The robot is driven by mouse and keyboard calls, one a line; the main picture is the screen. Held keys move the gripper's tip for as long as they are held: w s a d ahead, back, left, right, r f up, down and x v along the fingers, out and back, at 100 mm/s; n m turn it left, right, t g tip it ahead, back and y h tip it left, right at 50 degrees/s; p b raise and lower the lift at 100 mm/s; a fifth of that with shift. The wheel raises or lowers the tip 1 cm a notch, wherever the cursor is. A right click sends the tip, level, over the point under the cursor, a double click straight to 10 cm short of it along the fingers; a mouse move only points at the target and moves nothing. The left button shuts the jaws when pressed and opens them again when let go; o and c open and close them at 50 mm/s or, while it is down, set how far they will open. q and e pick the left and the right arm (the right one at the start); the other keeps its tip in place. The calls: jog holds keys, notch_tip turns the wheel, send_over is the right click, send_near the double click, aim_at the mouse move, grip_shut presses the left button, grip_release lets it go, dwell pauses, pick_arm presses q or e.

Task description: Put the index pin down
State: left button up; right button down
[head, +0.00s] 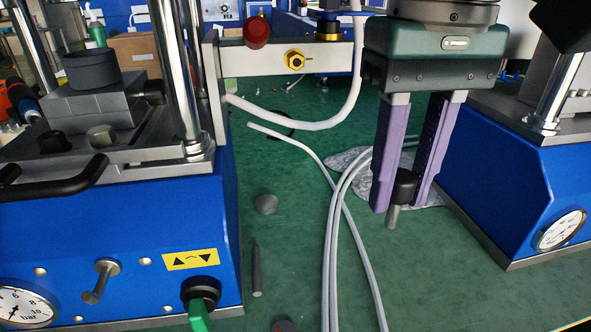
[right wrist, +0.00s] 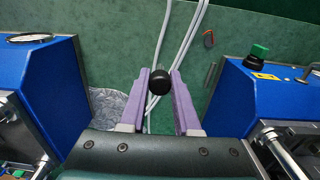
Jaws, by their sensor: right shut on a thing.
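The index pin (head: 394,216) has a black round knob and a short grey metal shank. My right gripper (head: 399,203) is shut on its knob, between the two purple fingers, and the shank points down. The pin hangs over the green bench between the two blue presses, with hoses behind it. The right wrist view shows the black knob (right wrist: 157,81) from above, between the fingertips (right wrist: 158,80). I cannot tell how far the shank's tip is above the bench. My left gripper is not in view.
A blue press (head: 120,235) stands at left and another (head: 500,170) at right, each with a gauge. Grey hoses (head: 333,230) cross the green bench (head: 420,290). A crumpled grey cloth (head: 350,160) lies behind my gripper. A dark rod (head: 257,270) lies near the left press.

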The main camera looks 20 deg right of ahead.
notch_tip(320, 180, down, 11)
jog(key=b, duration=0.3)
jog(key=shift+f, duration=0.1)
jog(key=c, duration=0.6)
grip_release()
jog(key=shift+c, duration=0.2)
